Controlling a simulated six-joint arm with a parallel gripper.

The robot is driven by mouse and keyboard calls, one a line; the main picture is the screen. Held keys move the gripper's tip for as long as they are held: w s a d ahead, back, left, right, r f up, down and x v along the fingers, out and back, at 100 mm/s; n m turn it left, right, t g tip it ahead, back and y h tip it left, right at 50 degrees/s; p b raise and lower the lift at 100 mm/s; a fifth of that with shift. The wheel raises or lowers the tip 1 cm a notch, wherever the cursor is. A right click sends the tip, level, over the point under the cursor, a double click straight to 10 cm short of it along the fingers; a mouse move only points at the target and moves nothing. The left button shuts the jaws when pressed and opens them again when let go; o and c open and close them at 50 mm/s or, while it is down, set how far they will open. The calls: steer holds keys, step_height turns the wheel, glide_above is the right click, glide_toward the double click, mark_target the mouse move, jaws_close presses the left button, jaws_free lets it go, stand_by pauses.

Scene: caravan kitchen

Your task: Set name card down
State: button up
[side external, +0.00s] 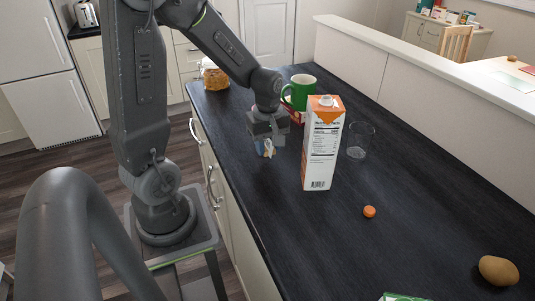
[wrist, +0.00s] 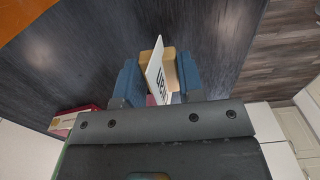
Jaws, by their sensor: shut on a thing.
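The name card is a white card with dark lettering (wrist: 155,68) on a tan wooden block (wrist: 170,62). In the wrist view it sits between the two blue fingertips of my gripper (wrist: 160,82), which is shut on it. In the side view my gripper (side external: 267,146) points down over the dark countertop (side external: 330,240), left of the carton, with a small part of the card (side external: 270,149) showing at its tips. The card is low, close to the counter; I cannot tell whether it touches it.
An orange and white carton (side external: 322,150) stands right of my gripper, with a clear glass (side external: 358,141) beyond. A green mug (side external: 300,90) and a red box (side external: 297,117) are behind. An orange cap (side external: 369,212) and a potato (side external: 498,270) lie nearer. The counter's left edge is close.

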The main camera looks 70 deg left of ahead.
mark_target(268, 146)
steer(key=shift+f, duration=1.6)
steer(key=shift+f, duration=0.1)
steer(key=o, duration=0.9)
